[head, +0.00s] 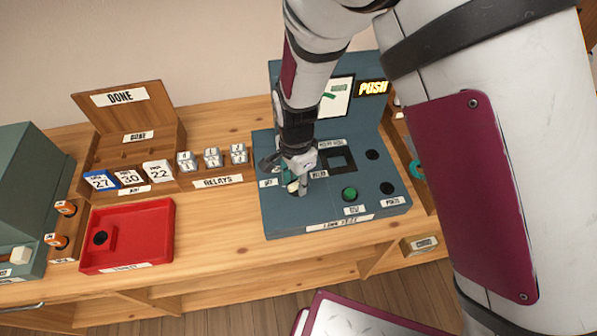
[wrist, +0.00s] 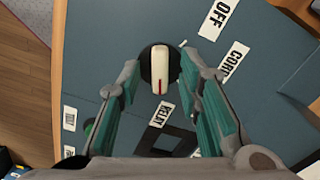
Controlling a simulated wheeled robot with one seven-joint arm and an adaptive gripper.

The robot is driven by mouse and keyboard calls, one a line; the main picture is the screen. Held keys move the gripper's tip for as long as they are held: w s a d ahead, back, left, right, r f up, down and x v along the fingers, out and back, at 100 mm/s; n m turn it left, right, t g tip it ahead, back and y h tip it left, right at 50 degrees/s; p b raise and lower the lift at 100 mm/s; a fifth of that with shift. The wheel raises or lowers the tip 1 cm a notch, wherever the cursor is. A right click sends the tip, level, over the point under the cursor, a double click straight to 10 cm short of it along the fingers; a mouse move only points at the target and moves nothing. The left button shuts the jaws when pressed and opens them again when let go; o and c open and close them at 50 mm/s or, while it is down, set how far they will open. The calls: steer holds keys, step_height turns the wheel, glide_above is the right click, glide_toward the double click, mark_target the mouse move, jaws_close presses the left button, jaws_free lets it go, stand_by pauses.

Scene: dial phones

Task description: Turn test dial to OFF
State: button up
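The test dial has a black round base and a white bar knob (wrist: 160,70) with a red line at its lower end in the wrist view. The red line points down towards the RELAY label (wrist: 159,114). The OFF label (wrist: 219,18) is at the upper right and the CORD label (wrist: 232,62) at the right. My gripper (wrist: 160,68) is open, with one finger on each side of the knob and a gap on both sides. In the head view my gripper (head: 299,188) is down at the dial (head: 292,187), which it partly hides.
The blue-grey test panel (head: 285,222) also holds a green button (head: 349,194), a square opening (head: 342,160) and black round holes. Relays (head: 212,158) stand in a wooden rack to the left. A red tray (head: 145,225) lies further left.

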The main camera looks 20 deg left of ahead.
jaws_close()
